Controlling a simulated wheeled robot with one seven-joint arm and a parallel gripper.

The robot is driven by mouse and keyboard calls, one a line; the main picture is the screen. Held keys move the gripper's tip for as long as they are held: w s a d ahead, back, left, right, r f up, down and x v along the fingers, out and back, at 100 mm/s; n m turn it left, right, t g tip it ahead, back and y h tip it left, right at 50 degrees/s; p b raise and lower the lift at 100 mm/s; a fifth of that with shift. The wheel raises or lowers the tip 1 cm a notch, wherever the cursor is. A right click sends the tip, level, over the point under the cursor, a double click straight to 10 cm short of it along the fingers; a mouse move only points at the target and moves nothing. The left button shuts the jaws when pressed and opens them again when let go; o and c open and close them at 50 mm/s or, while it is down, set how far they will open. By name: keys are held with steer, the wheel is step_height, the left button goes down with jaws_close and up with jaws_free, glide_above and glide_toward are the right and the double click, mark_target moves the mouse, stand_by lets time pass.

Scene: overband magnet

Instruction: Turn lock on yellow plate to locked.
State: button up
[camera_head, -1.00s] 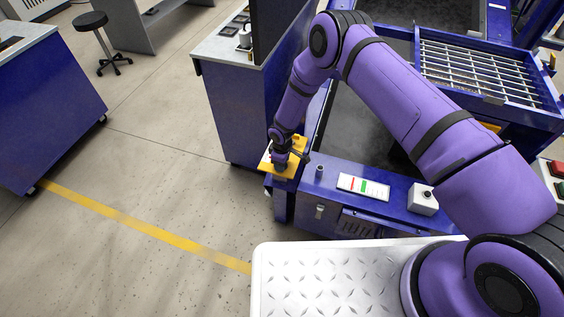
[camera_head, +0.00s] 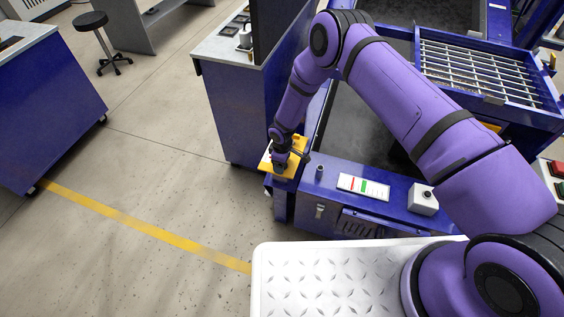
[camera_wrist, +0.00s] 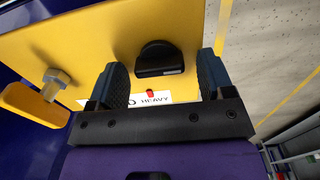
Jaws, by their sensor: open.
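The yellow plate (camera_head: 294,168) is at the corner of the blue machine frame in the head view, mostly under my wrist. In the wrist view the yellow plate (camera_wrist: 110,35) fills the upper middle. The black lock knob (camera_wrist: 160,60) sits on it, between and just beyond my fingertips. A white label reading "HEAVY" (camera_wrist: 155,98) and a small red mark show below the knob. My gripper (camera_wrist: 160,82) is open, one finger on each side of the knob, with gaps to both fingers. In the head view my gripper (camera_head: 281,165) is at the plate, its fingers not clear.
A bolt (camera_wrist: 55,80) and a yellow block (camera_wrist: 35,104) stand left of my left finger in the wrist view. A blue housing with a white-green-red label (camera_head: 363,187) and a white button box (camera_head: 422,200) lies right of the plate. Open floor lies left.

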step_height(320, 180, up, 11)
steer(key=shift+f, duration=0.15)
stand_by(0.7)
steer(key=w+d+r+m+t, duration=0.15)
steer(key=d+r, duration=0.45)
steer(key=r, duration=1.1)
steer(key=d+r+m+t, duration=0.1)
steer(key=d+r+m, duration=0.4)
steer(key=r, duration=1.2)
steer(key=s+d+r+m+t, duration=0.1)
steer(key=s+d+r+m, duration=0.1)
steer(key=s+d+r, duration=0.65)
steer(key=s+d+r+m+t, duration=0.1)
steer(key=s+d+r+m, duration=0.1)
steer(key=s+d+r, duration=0.7)
steer(key=s+r+m, duration=0.1)
steer(key=s+r, duration=0.2)
steer(key=s, duration=0.6)
steer(key=s+d+r+m, duration=0.1)
steer(key=s+r+m, duration=0.1)
steer(key=s, duration=0.7)
steer(key=shift+s+r+t, duration=0.25)
steer(key=shift+r+t, duration=0.1)
steer(key=shift+r, duration=0.4)
